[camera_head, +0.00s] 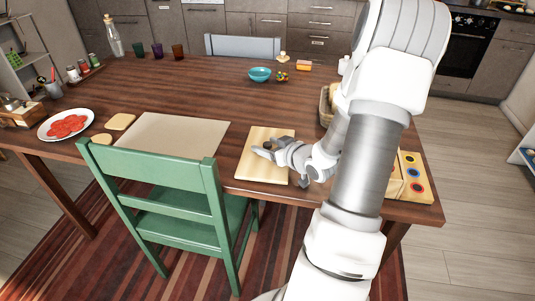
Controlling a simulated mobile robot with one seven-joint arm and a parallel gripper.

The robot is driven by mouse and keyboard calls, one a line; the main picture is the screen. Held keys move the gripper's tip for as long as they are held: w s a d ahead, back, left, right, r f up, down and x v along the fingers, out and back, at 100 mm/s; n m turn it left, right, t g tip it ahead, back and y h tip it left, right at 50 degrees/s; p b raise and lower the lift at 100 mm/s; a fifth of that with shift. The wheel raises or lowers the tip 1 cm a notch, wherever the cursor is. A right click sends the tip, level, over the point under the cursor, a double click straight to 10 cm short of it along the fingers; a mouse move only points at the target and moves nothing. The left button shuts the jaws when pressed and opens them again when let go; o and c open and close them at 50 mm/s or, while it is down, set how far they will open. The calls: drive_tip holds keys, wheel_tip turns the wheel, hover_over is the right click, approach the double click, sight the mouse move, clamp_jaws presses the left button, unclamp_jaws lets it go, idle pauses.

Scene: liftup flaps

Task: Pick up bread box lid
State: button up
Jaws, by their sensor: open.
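My gripper (282,167) is open and hangs over the front part of a wooden table. One finger points left above a light wooden board (258,171); the other is near the board's right edge. The board lies flat near the table's front edge. I cannot tell if it is the bread box lid. A woven basket-like container (325,106) shows just left of my arm, mostly hidden by it. I cannot make out a clear bread box or lid; my arm covers much of the table's right side.
A green chair (155,180) stands at the table's front, by a beige mat (175,135). A plate of red slices (66,124) is at left. A turquoise bowl (259,74) is farther back. A wooden piece with coloured circles (412,178) is at the right corner.

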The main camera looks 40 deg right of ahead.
clamp_jaws()
drive_tip(key=shift+r, duration=0.15)
idle(0.4)
